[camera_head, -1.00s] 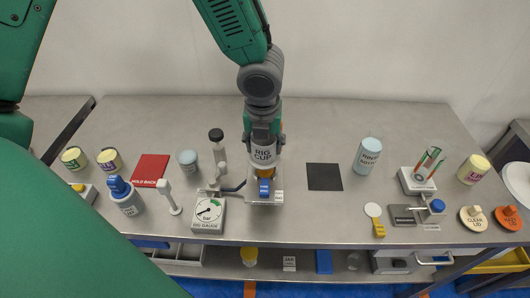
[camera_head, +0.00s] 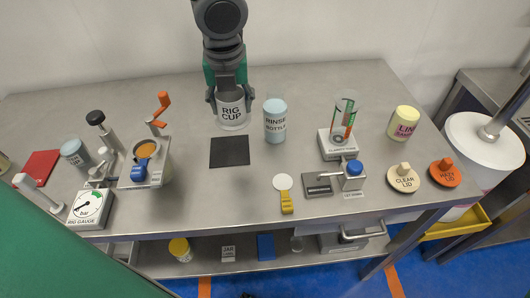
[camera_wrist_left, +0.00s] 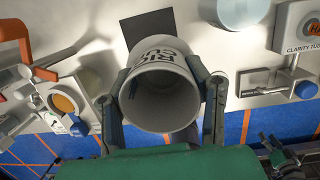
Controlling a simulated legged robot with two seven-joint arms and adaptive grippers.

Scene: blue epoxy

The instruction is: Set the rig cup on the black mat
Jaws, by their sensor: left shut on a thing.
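The rig cup (camera_head: 231,112) is a pale grey cylinder with "RIG CUP" lettered on its side. My left gripper (camera_head: 231,94) is shut on it, fingers on opposite sides. In the head view the cup appears upright just behind the black mat (camera_head: 230,152); I cannot tell whether it touches the table. The mat is a bare, dark square. In the left wrist view, the cup's open mouth (camera_wrist_left: 160,95) faces the camera between the fingers, and part of the mat (camera_wrist_left: 146,25) shows beyond it. A dark jointed shape at lower right looks like my right gripper (camera_wrist_left: 284,155); its jaws are unclear.
The rinse bottle (camera_head: 275,122) stands close to the right of the cup. The rig stand (camera_head: 145,175) with its orange handle and the gauge (camera_head: 91,209) are left. The clarity stand (camera_head: 342,145) is right. Bare table lies around the mat.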

